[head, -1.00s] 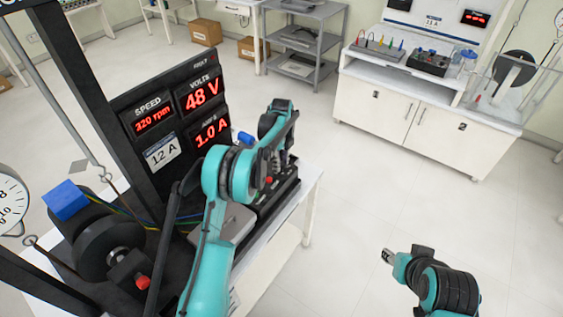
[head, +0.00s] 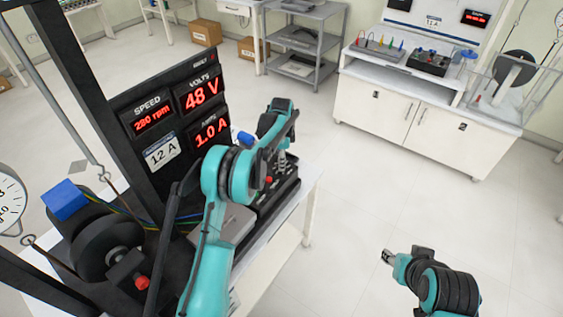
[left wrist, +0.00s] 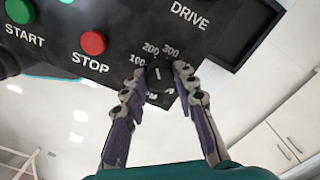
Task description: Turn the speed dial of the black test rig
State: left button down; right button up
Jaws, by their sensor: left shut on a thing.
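The black test rig (head: 112,95) stands at the left, and its speed display (head: 152,119) reads about 280 rpm in red. Its control box (head: 277,205) is partly hidden behind my left arm. In the left wrist view, the black speed dial (left wrist: 158,78) sits on the box's edge, with 100, 200 and 300 marks around it. Its pale pointer line aims roughly between 200 and 300. My left gripper (left wrist: 162,73) is shut on the dial, one finger on each side; it also shows in the head view (head: 284,158). My right gripper (head: 388,257) hangs over open floor, away from the rig.
The red STOP button (left wrist: 93,43) and green START button (left wrist: 20,11) are beside the dial. A wheel (head: 105,245) with cords stands at the rig's left. A white cabinet bench (head: 420,115) and grey shelf (head: 303,45) are farther back. The floor at right is clear.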

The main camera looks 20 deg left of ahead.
pick_arm(q)
jog(key=n, duration=0.5)
jog(key=shift+n, duration=0.3)
jog(key=n, duration=0.4)
jog(key=shift+n, duration=0.3)
jog(key=n, duration=0.8)
jog(key=shift+n, duration=0.6)
jog(key=c, duration=1.2)
grip_release()
notch_tip(320, 180, up, 12)
